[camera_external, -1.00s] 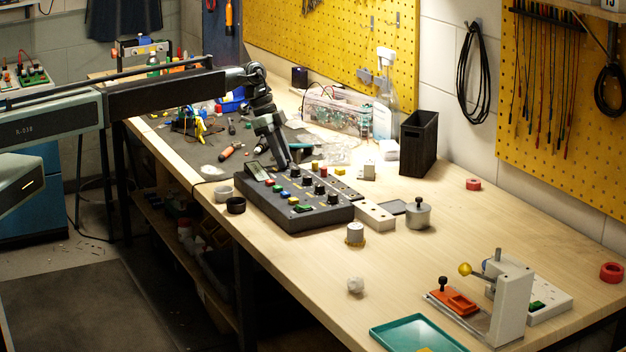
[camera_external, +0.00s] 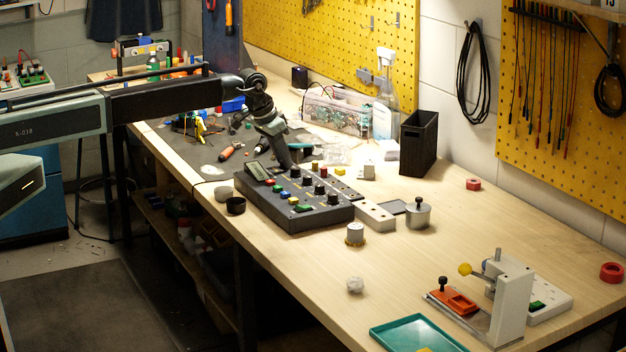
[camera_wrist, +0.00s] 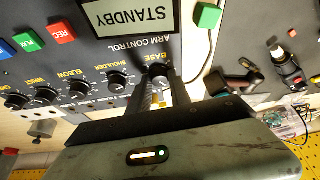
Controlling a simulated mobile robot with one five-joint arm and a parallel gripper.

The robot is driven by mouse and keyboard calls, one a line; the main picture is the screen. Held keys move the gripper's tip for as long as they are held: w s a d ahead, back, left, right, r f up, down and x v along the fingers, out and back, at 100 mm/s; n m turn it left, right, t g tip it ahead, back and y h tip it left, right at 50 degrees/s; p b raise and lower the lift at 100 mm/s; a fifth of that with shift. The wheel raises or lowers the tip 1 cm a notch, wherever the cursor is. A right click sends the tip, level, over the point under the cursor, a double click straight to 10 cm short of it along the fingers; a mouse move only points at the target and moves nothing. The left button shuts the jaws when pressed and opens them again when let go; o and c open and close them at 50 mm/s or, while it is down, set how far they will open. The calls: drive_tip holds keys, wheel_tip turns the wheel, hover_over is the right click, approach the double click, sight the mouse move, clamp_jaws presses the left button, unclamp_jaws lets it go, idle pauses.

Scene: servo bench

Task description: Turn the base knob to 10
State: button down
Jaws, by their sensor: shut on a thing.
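The black control box (camera_external: 300,217) stands on the bench in the external view, with a row of knobs and coloured buttons. In the wrist view it appears upside down, and its display (camera_wrist: 130,15) reads STANDBY. The base knob (camera_wrist: 158,70) is a dark knob beside the BASE label. My gripper (camera_wrist: 162,80) is shut on this knob, one finger on each side. The fingers hide part of the knob, and I cannot read its pointer or scale. In the external view my gripper (camera_external: 287,163) reaches down to the far end of the box.
The shoulder knob (camera_wrist: 117,80) sits close beside the base knob, with the elbow knob (camera_wrist: 78,88) beyond it. In the external view, a black bin (camera_external: 419,143) stands behind the box. Loose tools lie on the dark mat.

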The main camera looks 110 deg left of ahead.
drive_tip(key=n, duration=0.2)
drive_tip(key=n+g+y, duration=0.1)
drive_tip(key=n, duration=0.1)
drive_tip(key=shift+w+n+g, duration=0.15)
drive_tip(key=shift+n+g, duration=0.15)
drive_tip(key=n+g, duration=0.1)
drive_tip(key=n, duration=0.2)
drive_tip(key=shift+w+n, duration=0.1)
drive_tip(key=shift+n, duration=0.2)
drive_tip(key=n+g, duration=0.2)
drive_tip(key=n, duration=0.2)
drive_tip(key=shift+w, duration=0.1)
drive_tip(key=shift+n+g+h, duration=0.4)
drive_tip(key=shift+n+g, duration=0.2)
drive_tip(key=shift+n, duration=1.3)
drive_tip(key=c, duration=1.2)
unclamp_jaws()
